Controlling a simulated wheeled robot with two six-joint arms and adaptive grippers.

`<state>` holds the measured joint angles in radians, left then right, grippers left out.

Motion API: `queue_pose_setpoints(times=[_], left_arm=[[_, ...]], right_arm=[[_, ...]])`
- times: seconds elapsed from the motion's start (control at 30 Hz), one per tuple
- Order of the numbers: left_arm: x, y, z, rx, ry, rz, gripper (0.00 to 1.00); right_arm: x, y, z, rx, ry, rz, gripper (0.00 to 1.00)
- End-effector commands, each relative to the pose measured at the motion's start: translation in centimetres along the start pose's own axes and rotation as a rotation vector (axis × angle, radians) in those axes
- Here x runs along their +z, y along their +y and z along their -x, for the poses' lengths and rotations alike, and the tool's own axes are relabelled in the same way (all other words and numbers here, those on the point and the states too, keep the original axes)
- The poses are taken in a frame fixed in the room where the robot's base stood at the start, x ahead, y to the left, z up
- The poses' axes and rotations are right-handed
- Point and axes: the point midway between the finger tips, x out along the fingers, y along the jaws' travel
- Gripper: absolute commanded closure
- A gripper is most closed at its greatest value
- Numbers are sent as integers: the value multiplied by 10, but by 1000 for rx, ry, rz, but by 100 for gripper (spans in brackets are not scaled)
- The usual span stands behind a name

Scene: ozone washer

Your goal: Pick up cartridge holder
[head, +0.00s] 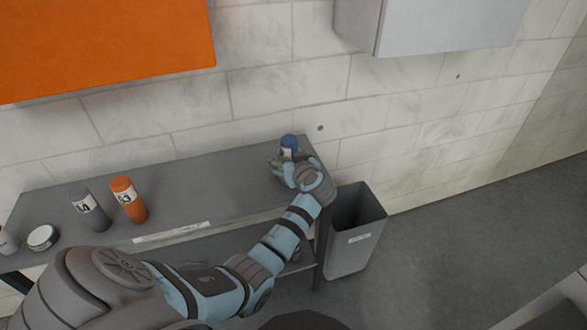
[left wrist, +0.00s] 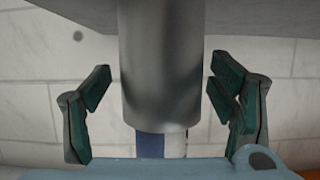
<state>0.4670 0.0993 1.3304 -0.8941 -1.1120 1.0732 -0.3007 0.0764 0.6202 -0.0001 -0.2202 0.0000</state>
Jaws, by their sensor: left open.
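A cylinder with a blue top and a pale label (head: 289,142) stands at the right end of the grey shelf, by the wall. I take it as the cartridge holder, though no readable name shows. My left gripper (head: 284,166) reaches this cylinder from the front and hides its lower part. In the left wrist view a grey cylinder (left wrist: 161,65) stands between the two open fingers, with visible gaps on both sides. A blue and white part (left wrist: 160,145) shows at its lower end. My right gripper is not in view.
The grey shelf (head: 200,190) also holds an orange cylinder (head: 128,199) and a grey cylinder (head: 91,209), plus a small round tin (head: 43,238) at left. A grey bin (head: 356,240) stands right of the shelf. An orange cabinet (head: 100,45) and a pale box (head: 440,25) hang above.

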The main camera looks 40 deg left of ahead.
Motion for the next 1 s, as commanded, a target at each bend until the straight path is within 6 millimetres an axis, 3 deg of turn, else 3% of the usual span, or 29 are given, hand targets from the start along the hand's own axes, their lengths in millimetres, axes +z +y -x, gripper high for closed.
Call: queue_pose_setpoints(times=[0.17, 0.5, 0.53, 0.83, 1.0], left_arm=[[-1, 0, 0, 0, 0, 1, 23], [-1, 0, 0, 1, 0, 0, 77], [-2, 0, 1, 1, 1, 0, 79], [-6, 0, 2, 1, 1, 0, 79], [-31, 1, 13, 2, 3, 4, 79]], right_arm=[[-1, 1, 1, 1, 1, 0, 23], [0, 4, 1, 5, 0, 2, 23], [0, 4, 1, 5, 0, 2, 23], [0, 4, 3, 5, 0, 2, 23], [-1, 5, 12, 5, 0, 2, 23]])
